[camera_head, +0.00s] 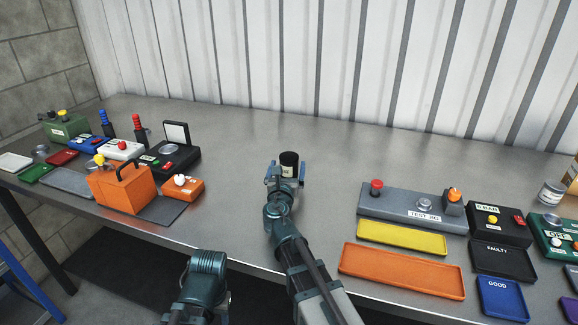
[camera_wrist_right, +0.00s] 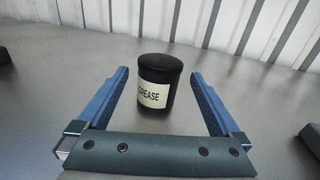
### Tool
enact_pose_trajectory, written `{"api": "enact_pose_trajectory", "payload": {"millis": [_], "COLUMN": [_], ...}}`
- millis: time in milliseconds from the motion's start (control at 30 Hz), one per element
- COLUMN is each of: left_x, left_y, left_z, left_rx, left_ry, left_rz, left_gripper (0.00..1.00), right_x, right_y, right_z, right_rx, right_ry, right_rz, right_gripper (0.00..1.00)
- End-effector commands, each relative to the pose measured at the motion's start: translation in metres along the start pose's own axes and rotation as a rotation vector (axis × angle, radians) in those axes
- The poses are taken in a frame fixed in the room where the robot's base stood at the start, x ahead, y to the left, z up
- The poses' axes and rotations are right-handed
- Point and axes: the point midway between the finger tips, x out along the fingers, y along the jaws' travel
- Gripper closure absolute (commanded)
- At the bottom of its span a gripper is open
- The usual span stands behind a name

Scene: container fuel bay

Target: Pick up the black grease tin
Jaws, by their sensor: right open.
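The black grease tin (camera_head: 289,158) stands upright on the grey metal bench, with a cream label reading GREASE. My right gripper (camera_head: 286,174) is at the tin, its fingers pointing toward the back wall. In the right wrist view the tin (camera_wrist_right: 160,80) shows between the two blue fingers of the open right gripper (camera_wrist_right: 159,75), with a gap on each side. The fingers do not touch it. Part of the tin's lower side is hidden by the gripper in the head view. A link of my left arm shows at the bottom; its gripper is not visible.
An orange toolbox (camera_head: 120,188) and several coloured boxes stand on the left. On the right are a grey test rig (camera_head: 405,205), a yellow tray (camera_head: 400,239), an orange tray (camera_head: 375,271) and other boxes. The bench around the tin is clear. A corrugated wall stands behind.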

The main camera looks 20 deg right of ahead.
Motion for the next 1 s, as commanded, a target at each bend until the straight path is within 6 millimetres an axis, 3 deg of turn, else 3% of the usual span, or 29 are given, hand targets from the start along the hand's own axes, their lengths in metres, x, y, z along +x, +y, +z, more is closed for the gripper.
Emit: {"api": "enact_pose_trajectory", "payload": {"millis": [33,100,433,733,1000], "left_x": [0.000,0.000,-0.001,-0.002,-0.002], "left_y": [0.000,0.000,0.000,0.000,0.000], "left_z": [0.000,0.000,0.000,0.000,0.000], "left_rx": [0.000,0.000,0.000,0.000,0.000], "left_ry": [0.000,0.000,0.000,0.000,0.000], "left_rz": [0.000,0.000,0.000,0.000,0.000], "left_gripper": [0.50,0.50,0.50,0.50,0.50], "right_x": [0.014,0.022,0.033,0.074,0.077], "right_y": [0.002,0.002,0.000,0.001,0.000], "right_z": [0.000,0.000,0.001,0.002,0.002], "right_rx": [0.000,0.000,0.000,0.000,0.000], "right_ry": [0.000,0.000,0.000,0.000,-0.001], "right_rz": [-0.001,0.000,0.000,-0.001,0.001], "right_gripper": [0.00,0.00,0.00,0.00,0.00]}}
